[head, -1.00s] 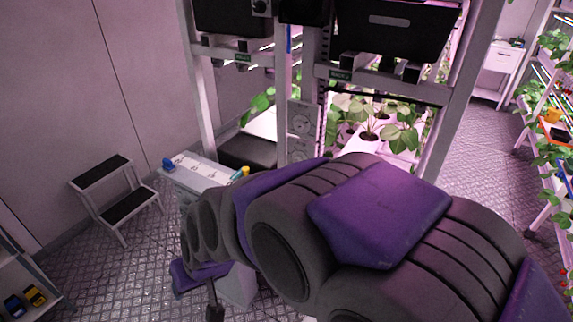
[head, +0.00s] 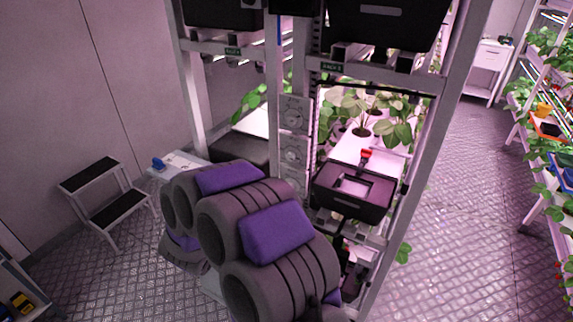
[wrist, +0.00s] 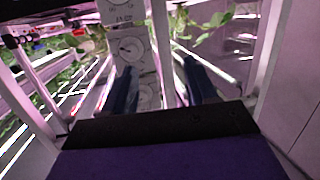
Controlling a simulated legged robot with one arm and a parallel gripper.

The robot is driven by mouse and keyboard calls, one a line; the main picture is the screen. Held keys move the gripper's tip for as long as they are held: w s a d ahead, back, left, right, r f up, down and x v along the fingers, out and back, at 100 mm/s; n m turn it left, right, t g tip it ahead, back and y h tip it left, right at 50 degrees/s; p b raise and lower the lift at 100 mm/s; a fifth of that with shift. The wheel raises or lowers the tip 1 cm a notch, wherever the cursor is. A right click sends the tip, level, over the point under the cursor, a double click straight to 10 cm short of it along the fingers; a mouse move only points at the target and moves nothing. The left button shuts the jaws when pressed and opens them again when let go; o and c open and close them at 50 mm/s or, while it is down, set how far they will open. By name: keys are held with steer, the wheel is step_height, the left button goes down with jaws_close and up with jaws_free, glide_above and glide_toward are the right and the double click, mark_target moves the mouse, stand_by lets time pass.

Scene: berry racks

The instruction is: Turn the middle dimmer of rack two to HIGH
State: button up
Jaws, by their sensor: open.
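A column of three pale dimmer plates with round knobs is fixed to the rack post in the head view. The middle dimmer (head: 292,152) sits between the top dimmer (head: 293,115) and the bottom dimmer (head: 293,184). A small green rack label (head: 336,67) is on the beam to the right. In the wrist view, which looks upside down, a dimmer knob (wrist: 130,49) is in the middle of the column, beyond my fingers. My gripper (wrist: 160,82) is open and empty, its dark blue fingers apart and pointing toward the column. My arm hides it in the head view. Knob settings are too small to read.
Potted plants (head: 362,120) are behind. A step stool (head: 93,195) is at left. The floor (head: 450,220) to the right is clear.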

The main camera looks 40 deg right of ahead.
steer(key=s+d+g+h, duration=0.1)
steer(key=s+d+h, duration=0.1)
steer(key=s, duration=0.1)
steer(key=h+b, duration=0.1)
steer(key=b, duration=0.3)
glide_toward(290, 159)
steer(key=shift+m+g, duration=0.3)
steer(key=x, duration=0.8)
steer(key=shift+w, duration=0.25)
steer(key=c, duration=1.1)
steer(key=shift+o, duration=0.2)
